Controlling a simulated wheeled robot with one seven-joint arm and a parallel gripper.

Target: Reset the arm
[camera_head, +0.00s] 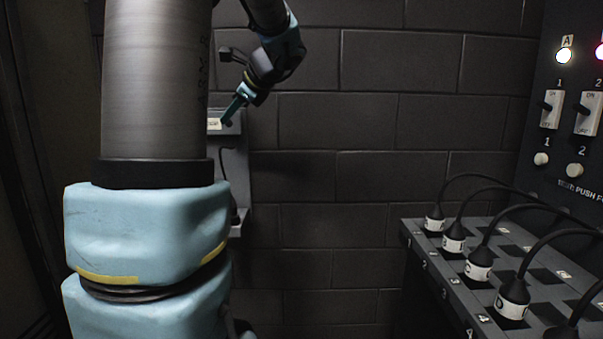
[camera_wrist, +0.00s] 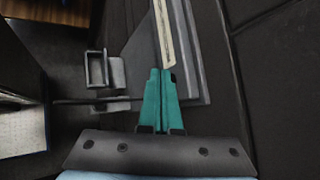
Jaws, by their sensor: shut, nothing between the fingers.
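My gripper (camera_head: 231,109) is at the upper middle of the head view, on the bent end of my arm, and points down and to the left. It appears in front of a small grey wall fixture (camera_head: 242,170) with a pale label, and I cannot tell whether it touches it. In the wrist view, my gripper's teal fingers (camera_wrist: 161,76) are together with nothing between them. A grey plate with a pale strip (camera_wrist: 164,35) lies beyond the fingertips. A grey bracket (camera_wrist: 105,70) shows to their left.
A control panel (camera_head: 570,215) with lit lamps, switches (camera_head: 551,109) and round push buttons (camera_head: 541,158) stands at the right. Below it, a dark socket bench (camera_head: 415,238) carries several labelled cable plugs (camera_head: 478,265). A dark block wall (camera_head: 345,175) is behind. Space between my arm and the bench looks clear.

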